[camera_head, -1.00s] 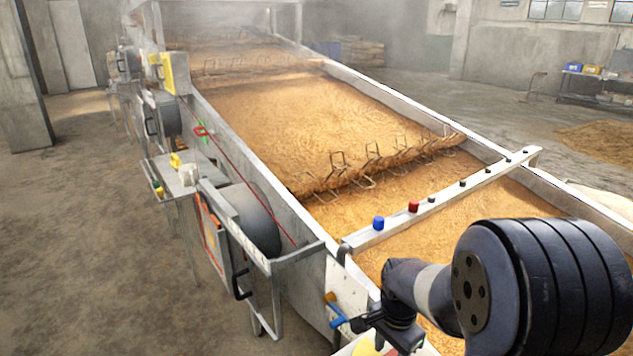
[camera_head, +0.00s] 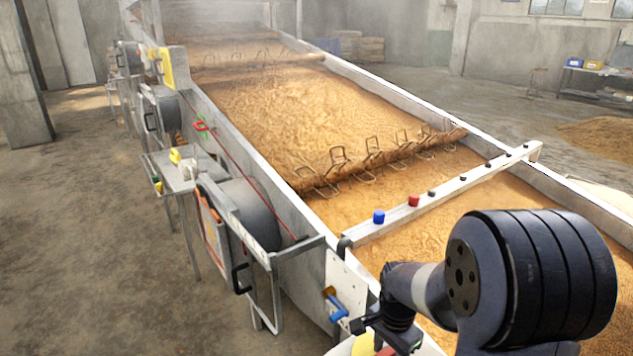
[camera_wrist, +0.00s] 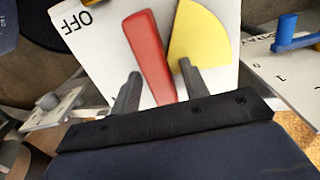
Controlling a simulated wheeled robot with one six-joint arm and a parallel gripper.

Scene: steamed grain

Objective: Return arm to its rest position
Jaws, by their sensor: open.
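My gripper (camera_wrist: 160,76) is open in the wrist view, its two dark fingers apart. A red lever (camera_wrist: 148,50) stands between and just beyond the fingers; I cannot tell whether they touch it. The lever lies over a white panel (camera_wrist: 98,48) marked OFF, beside a yellow sector (camera_wrist: 204,38). In the head view my gripper (camera_head: 388,334) is at the bottom, right of centre, over this panel. There the yellow sector (camera_head: 366,346) shows partly, and the fingertips are hard to make out.
A long trough (camera_head: 350,75) of steaming grain (camera_head: 275,110) runs into the distance, with tined rollers (camera_head: 375,160) across it. A crossbar with blue (camera_head: 379,216) and red (camera_head: 414,200) knobs is near my arm. A blue lever (camera_head: 337,308) is close by. Floor at left is open.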

